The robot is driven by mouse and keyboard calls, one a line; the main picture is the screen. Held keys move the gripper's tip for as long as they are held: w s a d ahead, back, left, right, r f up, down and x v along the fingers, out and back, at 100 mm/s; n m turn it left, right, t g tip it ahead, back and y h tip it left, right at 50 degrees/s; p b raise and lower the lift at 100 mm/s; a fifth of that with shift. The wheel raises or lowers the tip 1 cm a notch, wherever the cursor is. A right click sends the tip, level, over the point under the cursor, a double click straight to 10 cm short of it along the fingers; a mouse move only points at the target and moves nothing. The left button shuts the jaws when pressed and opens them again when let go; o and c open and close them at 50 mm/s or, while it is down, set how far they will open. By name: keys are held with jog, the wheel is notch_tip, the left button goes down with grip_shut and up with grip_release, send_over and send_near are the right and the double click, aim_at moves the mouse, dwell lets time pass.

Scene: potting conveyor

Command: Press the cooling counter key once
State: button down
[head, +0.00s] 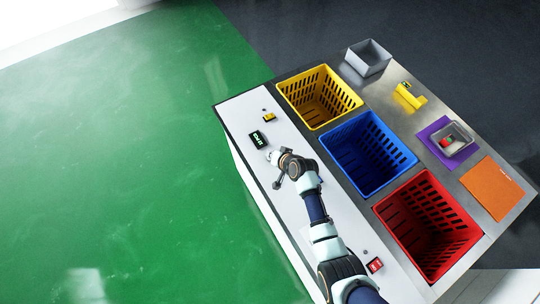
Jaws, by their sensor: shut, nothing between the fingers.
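A small black counter box (257,139) with lit green characters stands on the white strip of the bench; the characters are too small to read surely. I cannot make out a separate key on it, and no label for cooling is legible. My gripper (277,185) is shut and empty, over the white strip, below the counter box in the picture and apart from it. My wrist covers part of the strip beside the gripper. Whether the fingertips touch the surface cannot be told.
Yellow (320,97), blue (367,153) and red (428,227) crates line the bench to the right. A small yellow device (269,117) sits beyond the counter box. A red switch (375,265) is near my arm. A grey bin (368,57) stands at the back.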

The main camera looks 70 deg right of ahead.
jog(key=shift+f, duration=0.35)
dwell(0.5)
jog(key=shift+r+p, duration=0.6)
jog(key=shift+r, duration=0.3)
notch_tip(320, 180, up, 5)
jog(key=p, duration=0.4)
jog(key=shift+r+p, duration=0.1)
jog(key=shift+p, duration=0.3)
